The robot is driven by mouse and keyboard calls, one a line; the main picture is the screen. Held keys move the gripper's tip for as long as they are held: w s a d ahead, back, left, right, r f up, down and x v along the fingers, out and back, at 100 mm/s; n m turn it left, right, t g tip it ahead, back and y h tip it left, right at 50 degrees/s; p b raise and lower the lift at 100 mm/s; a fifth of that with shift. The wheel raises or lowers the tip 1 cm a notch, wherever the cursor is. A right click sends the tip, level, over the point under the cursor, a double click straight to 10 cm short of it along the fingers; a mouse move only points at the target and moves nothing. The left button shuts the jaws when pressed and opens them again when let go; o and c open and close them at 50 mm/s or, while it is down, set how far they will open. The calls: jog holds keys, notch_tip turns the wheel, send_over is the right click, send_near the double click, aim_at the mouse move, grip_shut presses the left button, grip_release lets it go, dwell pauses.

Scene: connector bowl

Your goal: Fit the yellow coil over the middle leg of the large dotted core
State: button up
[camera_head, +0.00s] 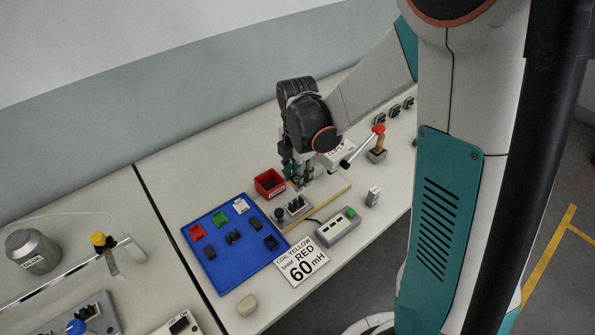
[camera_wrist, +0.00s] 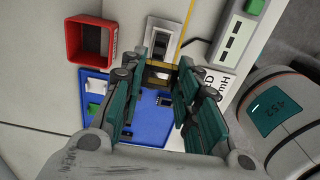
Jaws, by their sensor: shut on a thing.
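My gripper (camera_head: 303,182) points down over the back part of the work board and is shut on a small piece. In the wrist view, a yellow-edged piece with a dark middle, apparently the yellow coil (camera_wrist: 158,74), sits between the fingertips (camera_wrist: 162,72). In the head view the gripper hides it. A dark core with upright legs (camera_head: 297,204) stands on a light block on the board, just in front of the gripper. Its dots are too small to tell. The wrist view shows a light block (camera_wrist: 166,30) beyond the fingertips. The coil appears apart from the core; their exact alignment is unclear.
A blue tray (camera_head: 213,274) holds red, green and white coils and dark cores. A red bin (camera_head: 270,183) stands beside the board. A meter with a green button (camera_head: 338,229) and a label card (camera_head: 300,262) lie in front. A red-handled lever (camera_head: 378,142) stands behind right.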

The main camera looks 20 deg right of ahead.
jog(key=shift+f, duration=0.15)
dwell(0.3)
jog(key=shift+f+b, duration=4.15)
jog(key=shift+f, duration=0.45)
jog(key=o, duration=1)
notch_tip(320, 180, up, 12)
jog(key=shift+s+r, duration=0.1)
